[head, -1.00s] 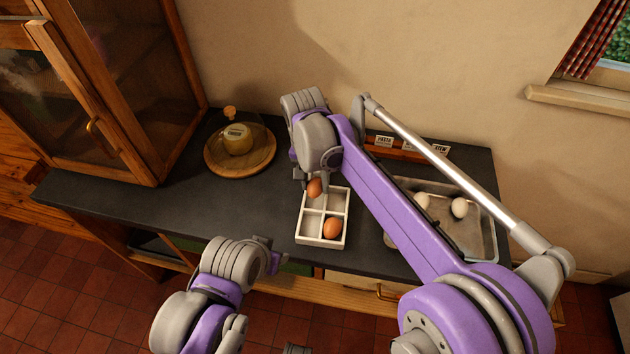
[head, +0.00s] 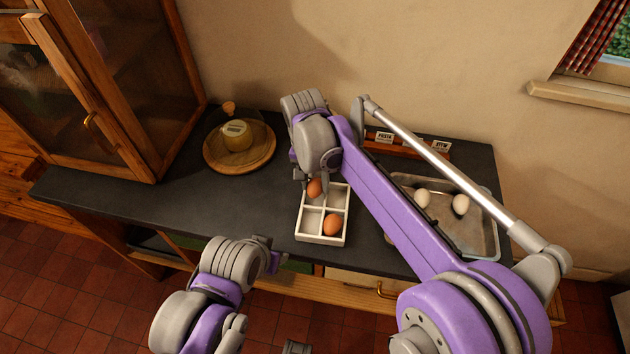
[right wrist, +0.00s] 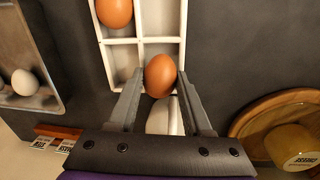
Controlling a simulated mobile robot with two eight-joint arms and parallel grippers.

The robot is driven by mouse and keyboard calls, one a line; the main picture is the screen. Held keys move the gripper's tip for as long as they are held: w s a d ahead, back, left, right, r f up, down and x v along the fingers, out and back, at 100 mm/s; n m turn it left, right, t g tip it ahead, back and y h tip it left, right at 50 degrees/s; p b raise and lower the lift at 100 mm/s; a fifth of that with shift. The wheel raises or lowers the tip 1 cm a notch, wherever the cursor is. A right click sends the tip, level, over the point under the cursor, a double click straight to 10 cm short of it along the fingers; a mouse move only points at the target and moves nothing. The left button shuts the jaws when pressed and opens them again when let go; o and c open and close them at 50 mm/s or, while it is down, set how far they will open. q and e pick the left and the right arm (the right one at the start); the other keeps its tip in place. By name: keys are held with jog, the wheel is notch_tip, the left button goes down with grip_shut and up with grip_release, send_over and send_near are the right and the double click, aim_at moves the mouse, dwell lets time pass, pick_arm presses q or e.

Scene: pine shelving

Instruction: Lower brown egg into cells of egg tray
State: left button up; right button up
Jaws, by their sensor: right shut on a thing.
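The egg tray (head: 320,241) is a white box with four cells on the dark counter; it also shows in the right wrist view (right wrist: 124,41). One brown egg (head: 332,224) sits in its near right cell. My right gripper (head: 315,182) is shut on another brown egg (head: 315,188), at the tray's far left cell. In the right wrist view this held egg (right wrist: 160,75) is between the two fingers (right wrist: 160,85). The egg's height above the cell floor is hard to tell. My left gripper (head: 275,262) is at the lower left, near the counter's front edge; its jaws are unclear.
A metal pan (head: 470,232) with two white eggs (head: 461,204) stands right of the tray, partly behind my right arm. A round wooden board (head: 240,160) with a glass-covered cheese stands at left. The counter left of the tray is clear.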

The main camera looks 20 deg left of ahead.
jog(key=shift+f, duration=0.45)
jog(key=o, duration=0.8)
jog(key=shift+o, duration=0.2)
jog(key=shift+r, duration=0.15)
